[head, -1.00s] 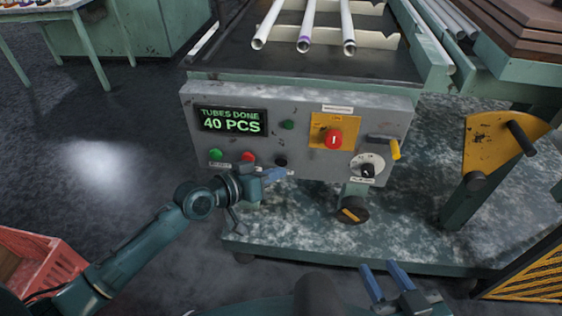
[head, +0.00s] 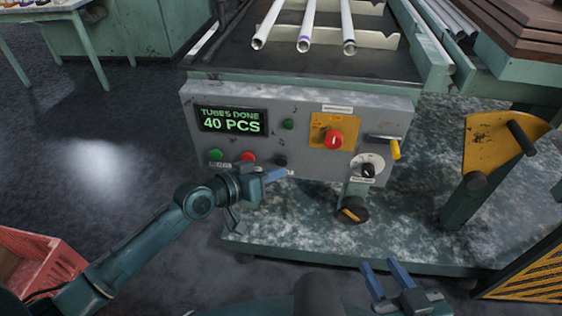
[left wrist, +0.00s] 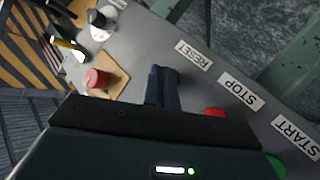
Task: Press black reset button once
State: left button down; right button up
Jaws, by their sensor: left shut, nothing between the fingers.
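The black reset button (head: 281,160) is on the grey control panel (head: 300,170), right of the red stop button (head: 247,157) and green start button (head: 215,155). My left gripper (head: 284,174) is shut and empty, its blue fingertips just below and in front of the black button in the head view. In the left wrist view the shut fingers (left wrist: 163,72) point at the panel beside the RESET label (left wrist: 193,55); the black button is mostly hidden there, and contact cannot be told. My right gripper (head: 386,272) is open and empty, low in the head view.
The display (head: 231,121) reads "TUBES DONE 40 PCS". A red knob on a yellow plate (head: 333,141), a dial (head: 368,167), a yellow-tipped lever (head: 394,150) and a small green button (head: 288,124) share the panel. A black handwheel (head: 350,210) is below.

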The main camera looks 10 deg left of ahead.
pick_arm(q)
jog(key=shift+w, duration=0.4)
jog(key=shift+w+b, duration=0.45)
jog(key=shift+w, duration=0.05)
dwell(0.8)
jog(key=shift+s, duration=0.15)
jog(key=shift+s+p, duration=0.65)
jog(key=shift+s, duration=0.1)
jog(key=s+p, duration=0.3)
jog(key=s, duration=0.2)
jog(key=shift+a, duration=0.1)
